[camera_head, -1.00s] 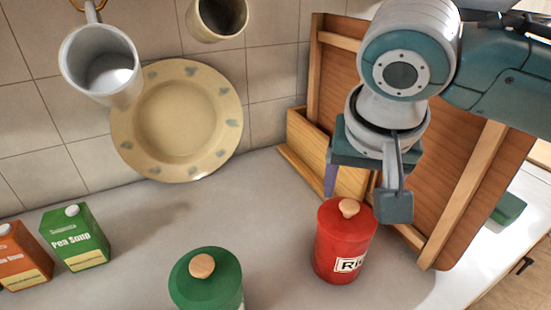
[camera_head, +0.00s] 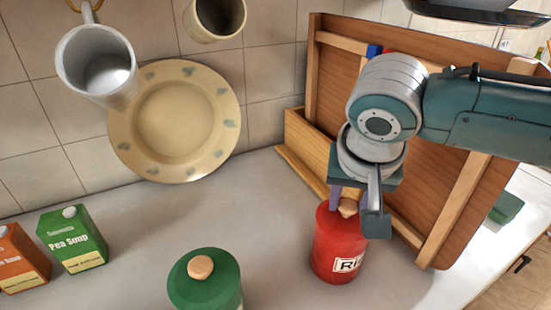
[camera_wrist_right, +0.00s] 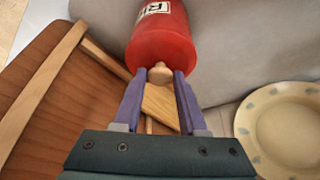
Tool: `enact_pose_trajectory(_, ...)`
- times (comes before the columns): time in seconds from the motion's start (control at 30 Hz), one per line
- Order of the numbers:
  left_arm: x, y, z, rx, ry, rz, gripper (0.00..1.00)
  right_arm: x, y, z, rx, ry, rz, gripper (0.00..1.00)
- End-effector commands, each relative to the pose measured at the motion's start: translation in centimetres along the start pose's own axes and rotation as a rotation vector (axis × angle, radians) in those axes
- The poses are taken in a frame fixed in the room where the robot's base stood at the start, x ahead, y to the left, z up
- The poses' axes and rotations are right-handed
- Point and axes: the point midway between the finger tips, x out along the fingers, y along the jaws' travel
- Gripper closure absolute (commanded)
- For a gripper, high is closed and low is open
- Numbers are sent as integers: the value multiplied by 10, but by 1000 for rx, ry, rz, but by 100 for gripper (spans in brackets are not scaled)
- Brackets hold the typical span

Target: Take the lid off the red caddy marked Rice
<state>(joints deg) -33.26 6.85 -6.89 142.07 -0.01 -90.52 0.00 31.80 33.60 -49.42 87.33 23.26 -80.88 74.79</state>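The red caddy (camera_head: 334,252) stands upright on the worktop, its white label partly showing as "RI". Its lid (camera_head: 325,216) is on, with a pale wooden knob (camera_head: 347,207) on top. My right gripper (camera_head: 348,205) is above the lid, pointing down, its fingers on either side of the knob. In the right wrist view the knob (camera_wrist_right: 161,73) sits between the two purple fingertips, and my right gripper (camera_wrist_right: 160,74) looks open, with narrow gaps beside the knob. My left gripper is not in view.
A green caddy (camera_head: 205,283) with a wooden knob stands left of the red one. A wooden rack (camera_head: 300,150) and leaning board (camera_head: 450,215) are close behind and right. A plate (camera_head: 175,120), hanging mugs (camera_head: 98,65) and soup cartons (camera_head: 72,240) are at left.

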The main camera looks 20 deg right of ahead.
Motion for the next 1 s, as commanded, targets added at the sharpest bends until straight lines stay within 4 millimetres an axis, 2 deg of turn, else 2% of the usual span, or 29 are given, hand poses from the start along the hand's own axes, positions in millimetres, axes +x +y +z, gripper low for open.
enact_pose_trajectory(0.03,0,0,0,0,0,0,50,0,0,0,0,0,0,66)
enact_pose_trajectory(0.33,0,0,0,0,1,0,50,0,0,0,0,0,0,99)
enact_pose_trajectory(0.77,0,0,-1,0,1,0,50,-2,0,-1,0,1,0,100)
enact_pose_trajectory(0.87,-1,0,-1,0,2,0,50,-7,0,-4,2,1,-1,100)
enact_pose_trajectory(1.0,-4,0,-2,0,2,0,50,-26,-1,-12,2,3,-4,100)
